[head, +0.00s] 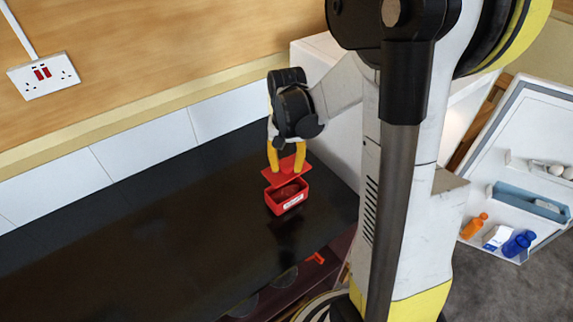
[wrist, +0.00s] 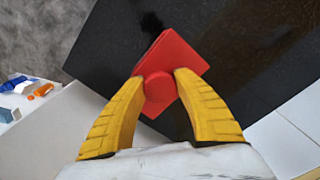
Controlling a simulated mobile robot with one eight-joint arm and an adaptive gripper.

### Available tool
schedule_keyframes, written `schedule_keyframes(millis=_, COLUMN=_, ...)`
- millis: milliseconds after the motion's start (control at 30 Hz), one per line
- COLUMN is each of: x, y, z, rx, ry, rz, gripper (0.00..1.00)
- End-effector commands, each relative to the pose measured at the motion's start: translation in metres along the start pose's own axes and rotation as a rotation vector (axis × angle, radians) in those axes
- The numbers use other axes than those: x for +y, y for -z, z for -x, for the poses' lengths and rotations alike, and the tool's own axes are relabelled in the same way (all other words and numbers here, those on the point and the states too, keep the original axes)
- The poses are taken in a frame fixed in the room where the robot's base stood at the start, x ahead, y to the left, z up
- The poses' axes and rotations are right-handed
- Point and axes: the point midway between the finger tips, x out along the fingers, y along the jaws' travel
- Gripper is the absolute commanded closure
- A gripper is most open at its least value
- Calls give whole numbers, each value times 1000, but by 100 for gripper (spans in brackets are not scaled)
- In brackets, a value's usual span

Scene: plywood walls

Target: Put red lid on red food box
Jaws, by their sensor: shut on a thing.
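The red lid (head: 279,171) is held in my gripper (head: 287,166), whose yellow fingers are shut on it from above. In the wrist view the lid (wrist: 182,62) shows as a red square with a round knob between the fingers of my gripper (wrist: 160,86). The red food box (head: 288,196) stands open on the black counter, just below the lid, with a pale label on its front and something dark red inside. The lid appears slightly tilted over the back of the box; I cannot tell whether they touch. The lid hides the box in the wrist view.
The black counter (head: 130,230) is clear to the left of the box. A tiled wall with a socket (head: 43,75) runs behind it. A white appliance stands close on the right, and an open door with shelves holds bottles, including a blue one (head: 519,243).

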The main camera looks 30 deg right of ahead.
Motion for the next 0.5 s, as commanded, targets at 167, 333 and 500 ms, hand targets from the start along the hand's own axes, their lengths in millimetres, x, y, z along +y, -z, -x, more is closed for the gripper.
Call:
schedule_keyframes(millis=167, x=0, y=0, z=-3, rx=0, ry=0, rz=0, gripper=87)
schedule_keyframes(millis=333, x=0, y=0, z=-11, rx=0, ry=0, rz=0, gripper=87)
schedule_keyframes(millis=500, x=0, y=0, z=-22, rx=0, ry=0, rz=0, gripper=87)
